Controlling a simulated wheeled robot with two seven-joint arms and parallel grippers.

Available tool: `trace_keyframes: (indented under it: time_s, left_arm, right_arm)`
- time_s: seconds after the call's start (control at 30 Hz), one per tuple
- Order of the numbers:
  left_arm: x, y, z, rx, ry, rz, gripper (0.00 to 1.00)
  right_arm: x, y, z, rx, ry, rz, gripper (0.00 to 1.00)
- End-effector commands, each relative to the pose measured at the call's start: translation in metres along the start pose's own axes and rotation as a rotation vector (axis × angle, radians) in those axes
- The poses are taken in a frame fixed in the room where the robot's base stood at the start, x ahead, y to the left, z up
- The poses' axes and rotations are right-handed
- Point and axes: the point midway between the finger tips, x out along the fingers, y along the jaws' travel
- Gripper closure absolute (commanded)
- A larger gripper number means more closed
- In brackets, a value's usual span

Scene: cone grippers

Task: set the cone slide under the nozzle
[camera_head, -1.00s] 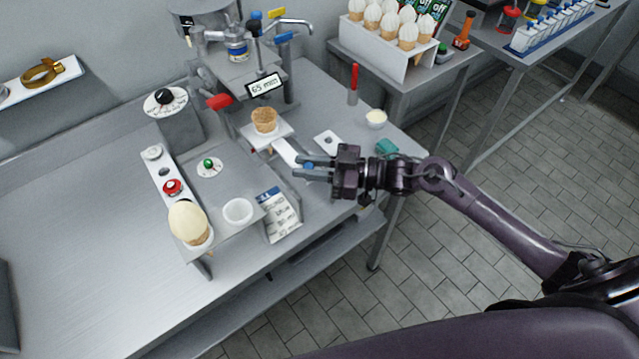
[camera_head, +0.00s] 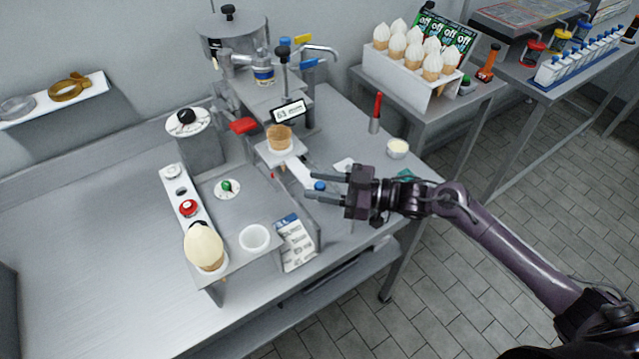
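The cone slide (camera_head: 299,172) is a white strip with a square white plate at its far end and a blue knob (camera_head: 320,186) at its near end. A tan wafer cone (camera_head: 280,138) stands upright on the plate, in front of the grey dispenser (camera_head: 275,95). The nozzle itself is not clearly visible; a small display (camera_head: 288,110) sits just above and behind the cone. My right gripper (camera_head: 309,187) comes in from the right, one finger on each side of the blue knob, and appears shut on it. My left gripper is not in view.
A red lever (camera_head: 243,125) sticks out left of the cone. An ice-cream cone (camera_head: 204,248), a white cup (camera_head: 255,238) and a card (camera_head: 298,246) are at the front left.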

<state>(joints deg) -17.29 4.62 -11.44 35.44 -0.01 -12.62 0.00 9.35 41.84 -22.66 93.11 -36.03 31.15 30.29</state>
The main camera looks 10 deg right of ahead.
Motion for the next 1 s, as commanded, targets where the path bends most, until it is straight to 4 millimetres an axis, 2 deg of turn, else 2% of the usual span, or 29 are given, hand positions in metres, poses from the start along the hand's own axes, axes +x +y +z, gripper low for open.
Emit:
trace_keyframes:
  time_s: [0.4, 0.53, 0.83, 0.93, 1.0]
  left_arm:
    - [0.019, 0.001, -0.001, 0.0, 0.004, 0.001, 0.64]
    - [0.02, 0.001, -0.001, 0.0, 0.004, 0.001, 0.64]
    - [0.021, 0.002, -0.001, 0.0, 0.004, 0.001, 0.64]
    - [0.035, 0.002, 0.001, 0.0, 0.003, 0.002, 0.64]
    - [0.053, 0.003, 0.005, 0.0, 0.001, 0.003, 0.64]
  right_arm:
    - [-0.064, 0.001, 0.004, 0.002, -0.005, 0.002, 0.61]
    - [-0.072, 0.001, 0.002, 0.0, -0.003, 0.0, 0.61]
    - [-0.073, 0.001, 0.001, 0.001, -0.002, 0.0, 0.59]
    - [-0.076, -0.003, 0.007, 0.005, 0.006, 0.001, 0.59]
    - [-0.082, -0.01, 0.012, 0.009, 0.014, 0.0, 0.59]
